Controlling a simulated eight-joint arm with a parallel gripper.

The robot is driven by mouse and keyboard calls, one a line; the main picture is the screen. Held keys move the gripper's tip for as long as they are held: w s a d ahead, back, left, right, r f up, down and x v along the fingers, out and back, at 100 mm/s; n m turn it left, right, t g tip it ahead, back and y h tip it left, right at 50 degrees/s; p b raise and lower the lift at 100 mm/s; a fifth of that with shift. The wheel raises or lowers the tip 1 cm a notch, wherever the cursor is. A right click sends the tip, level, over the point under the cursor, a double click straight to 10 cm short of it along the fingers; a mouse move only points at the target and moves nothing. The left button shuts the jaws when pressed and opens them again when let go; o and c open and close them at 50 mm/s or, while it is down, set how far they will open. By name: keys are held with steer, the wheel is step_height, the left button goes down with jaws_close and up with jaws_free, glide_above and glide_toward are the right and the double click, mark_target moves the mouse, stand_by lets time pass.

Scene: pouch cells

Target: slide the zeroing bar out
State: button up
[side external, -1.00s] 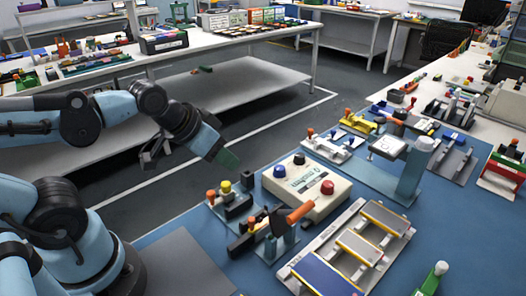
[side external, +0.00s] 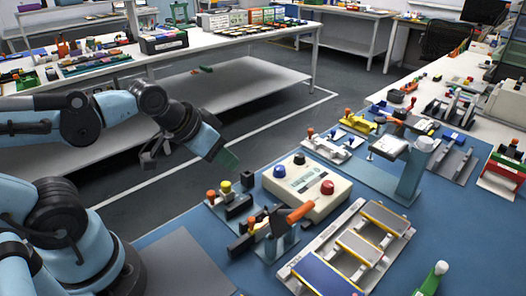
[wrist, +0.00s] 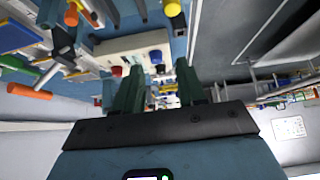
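My gripper (side external: 228,158) hangs in the air left of the blue work table, apart from everything on it. In the wrist view its two dark green fingers (wrist: 158,90) stand apart with nothing between them. I cannot tell for certain which part is the zeroing bar. A dark bar-like block with an orange knob (side external: 240,246) lies at the near left of the table, beside a clamp with an orange handle (side external: 299,214). Dark blocks with orange and yellow knobs (side external: 236,203) stand just behind it. The wrist view shows an orange knob (wrist: 71,16) and a yellow knob (wrist: 172,8).
A cream control box (side external: 305,187) with blue, black and red knobs stands behind the clamp. A tray of flat cells (side external: 325,238) lies to its right. A blue-grey stand (side external: 410,172) rises farther back. The space around my gripper is clear.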

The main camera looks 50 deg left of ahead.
step_height(320, 180, up, 4)
steer(key=m+g, duration=0.5)
steer(key=g, duration=0.2)
glide_above(251, 219)
steer(key=shift+f, duration=5.85)
jaws_close()
